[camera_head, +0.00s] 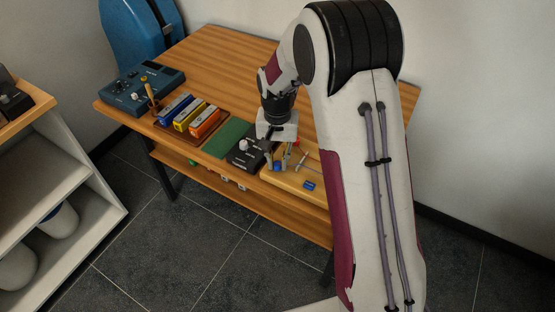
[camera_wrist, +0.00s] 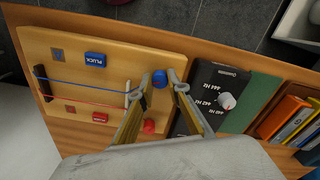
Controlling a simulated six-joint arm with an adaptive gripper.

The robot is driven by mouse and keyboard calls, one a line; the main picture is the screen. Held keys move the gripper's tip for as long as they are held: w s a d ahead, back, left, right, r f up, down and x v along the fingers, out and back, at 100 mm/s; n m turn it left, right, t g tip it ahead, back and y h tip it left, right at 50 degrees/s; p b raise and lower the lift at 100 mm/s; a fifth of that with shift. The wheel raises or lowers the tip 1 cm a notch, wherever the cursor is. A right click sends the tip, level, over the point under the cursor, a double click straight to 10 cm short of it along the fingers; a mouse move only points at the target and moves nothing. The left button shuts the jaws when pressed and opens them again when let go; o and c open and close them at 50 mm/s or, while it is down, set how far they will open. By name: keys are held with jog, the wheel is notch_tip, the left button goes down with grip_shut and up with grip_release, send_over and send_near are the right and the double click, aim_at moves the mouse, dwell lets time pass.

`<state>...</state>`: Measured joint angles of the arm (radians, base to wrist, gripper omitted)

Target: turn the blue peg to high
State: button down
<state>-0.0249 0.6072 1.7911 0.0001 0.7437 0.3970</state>
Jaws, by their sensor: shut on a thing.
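The blue peg (camera_wrist: 159,80) stands at the right end of a light wooden board (camera_wrist: 85,42) in the wrist view. My gripper (camera_wrist: 161,84) is shut on it, with a fingertip on either side. In the head view my gripper (camera_head: 281,166) is low over the board (camera_head: 296,187). A red peg (camera_wrist: 149,126) stands beside the blue one, close to a finger. A blue string (camera_wrist: 85,83) and a red string (camera_wrist: 85,102) cross the board. A blue block marked PLUCK (camera_wrist: 95,59) and a red block (camera_wrist: 100,117) lie beside the strings. I cannot read a high mark.
A black tuner box (camera_wrist: 226,76) with a white knob (camera_wrist: 227,101) and Hz marks stands close beside the board. Beyond it are a green mat (camera_head: 226,138) and a tray holding coloured boxes (camera_head: 189,114). A blue device (camera_head: 142,88) stands at the table's far left.

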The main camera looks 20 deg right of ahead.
aim_at(278, 163)
jog(key=c, duration=1.9)
grip_release()
jog(key=shift+r, duration=3.75)
